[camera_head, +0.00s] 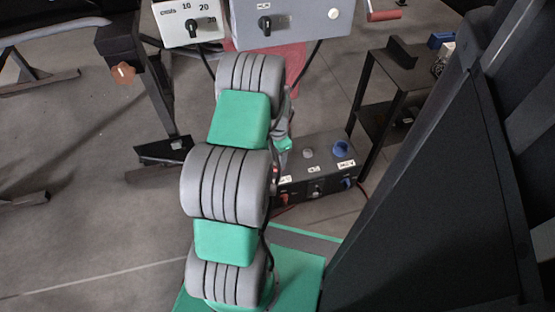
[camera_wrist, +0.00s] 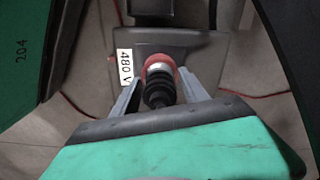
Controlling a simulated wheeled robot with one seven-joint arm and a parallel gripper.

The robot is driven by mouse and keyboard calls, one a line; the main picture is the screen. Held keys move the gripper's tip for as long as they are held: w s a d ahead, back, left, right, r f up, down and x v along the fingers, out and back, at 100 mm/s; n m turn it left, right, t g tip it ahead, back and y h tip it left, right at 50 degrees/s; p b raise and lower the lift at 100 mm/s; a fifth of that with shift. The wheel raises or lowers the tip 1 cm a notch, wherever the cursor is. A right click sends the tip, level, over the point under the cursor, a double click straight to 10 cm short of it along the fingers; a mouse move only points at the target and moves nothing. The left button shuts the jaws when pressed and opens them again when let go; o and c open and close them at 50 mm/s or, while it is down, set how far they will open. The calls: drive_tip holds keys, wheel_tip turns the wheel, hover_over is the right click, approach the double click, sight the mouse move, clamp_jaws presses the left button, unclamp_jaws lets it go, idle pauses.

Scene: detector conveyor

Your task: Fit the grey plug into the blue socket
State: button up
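In the wrist view a plug with a black ribbed boot (camera_wrist: 160,92) and a light grey collar lies in line with a red socket (camera_wrist: 161,62). I cannot tell how deep it sits. The fingers of my gripper (camera_wrist: 160,82) stand on either side of the plug, with what looks like a narrow gap at each side. In the head view the dark socket box (camera_head: 317,173) stands on the floor right of my arm. A blue socket (camera_head: 340,148) is on its top at the right.
A grey socket (camera_head: 308,153) sits left of the blue one. A "480 V" label (camera_wrist: 125,68) is beside the red socket. Control boxes (camera_head: 292,22) hang at the top of the head view. A black stand (camera_head: 385,85) is behind the socket box, and a red cable (camera_wrist: 80,108) lies on the floor.

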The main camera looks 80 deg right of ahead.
clamp_jaws()
idle(0.3)
